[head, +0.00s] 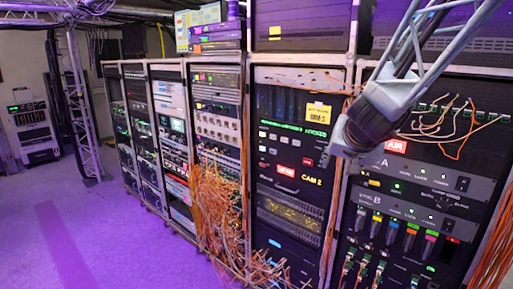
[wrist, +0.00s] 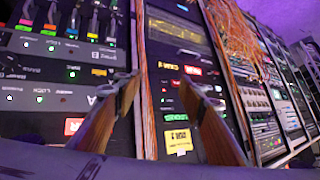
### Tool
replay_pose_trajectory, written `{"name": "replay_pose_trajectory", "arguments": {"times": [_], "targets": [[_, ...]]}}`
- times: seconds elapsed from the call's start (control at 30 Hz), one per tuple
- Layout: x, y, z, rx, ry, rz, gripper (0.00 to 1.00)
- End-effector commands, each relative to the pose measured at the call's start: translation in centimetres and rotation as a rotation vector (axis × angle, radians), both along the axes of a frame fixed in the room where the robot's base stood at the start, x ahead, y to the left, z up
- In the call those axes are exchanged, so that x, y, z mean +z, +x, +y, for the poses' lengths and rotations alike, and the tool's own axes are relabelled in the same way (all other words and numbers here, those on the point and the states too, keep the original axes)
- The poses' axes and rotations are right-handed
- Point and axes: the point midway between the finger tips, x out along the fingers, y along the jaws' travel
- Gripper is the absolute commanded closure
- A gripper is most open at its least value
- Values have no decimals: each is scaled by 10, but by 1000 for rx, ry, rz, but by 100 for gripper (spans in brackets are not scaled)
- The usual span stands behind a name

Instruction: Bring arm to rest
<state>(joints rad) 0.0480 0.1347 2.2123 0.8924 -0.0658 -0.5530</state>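My gripper (wrist: 159,86) shows in the wrist view as two brown fingers set well apart, with nothing between them. In the head view the arm comes down from the top right and its end (head: 350,137) is in front of the racks, between the CAM 2 panel (head: 292,150) and the SYNC panel (head: 405,215). The fingers are not clear in that view. The wrist view is turned over, and the yellow label (wrist: 178,139) appears between the fingers, on the rack face beyond them. I cannot tell the exact gap to the racks.
Orange cables (head: 218,205) hang in a thick bundle down the rack front. Loose cables (head: 440,120) loop from the patch row behind my arm. A row of racks (head: 140,125) runs to the left. A truss post (head: 82,110) stands farther back. Purple floor (head: 110,235) at left is clear.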

Motion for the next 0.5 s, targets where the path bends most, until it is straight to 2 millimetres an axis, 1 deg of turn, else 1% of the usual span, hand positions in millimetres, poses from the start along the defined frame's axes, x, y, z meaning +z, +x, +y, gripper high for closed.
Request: {"name": "replay_pose_trajectory", "arguments": {"times": [0.03,0.2,0.37,0.5], "targets": [[-1,-8,7,19,5,2,62],[3,-36,29,80,24,14,62],[3,-66,48,134,37,32,62],[1,-94,62,179,45,54,62]]}}
